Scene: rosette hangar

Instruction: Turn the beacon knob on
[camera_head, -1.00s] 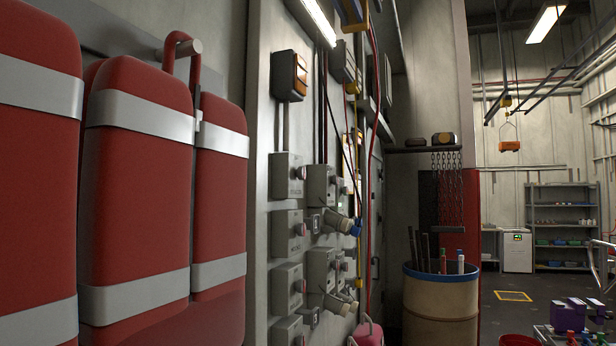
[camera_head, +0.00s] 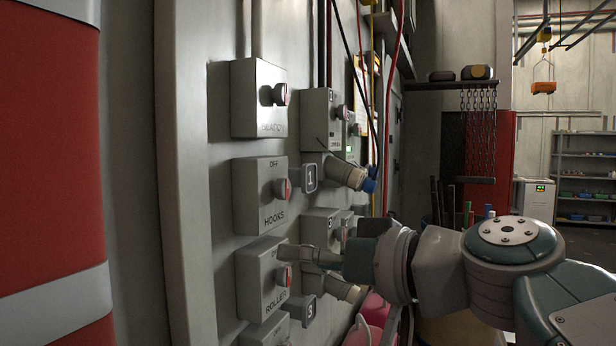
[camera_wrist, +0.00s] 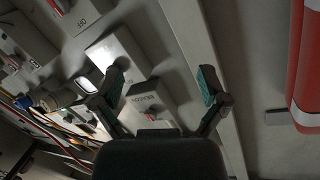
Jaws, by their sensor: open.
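In the wrist view the beacon box (camera_wrist: 148,97) lies between and below the fingertips, tilted in the picture. My gripper (camera_head: 300,254) shows in front of the roller box, below the beacon box, apart from the beacon knob. In the wrist view my gripper (camera_wrist: 161,80) has its two fingers spread wide with nothing between them.
The hooks box (camera_head: 260,195) and roller box (camera_head: 262,278), each with a red-marked knob, are below the beacon box. A blue-tipped plug (camera_head: 350,176) juts out to their right. Cables hang beyond.

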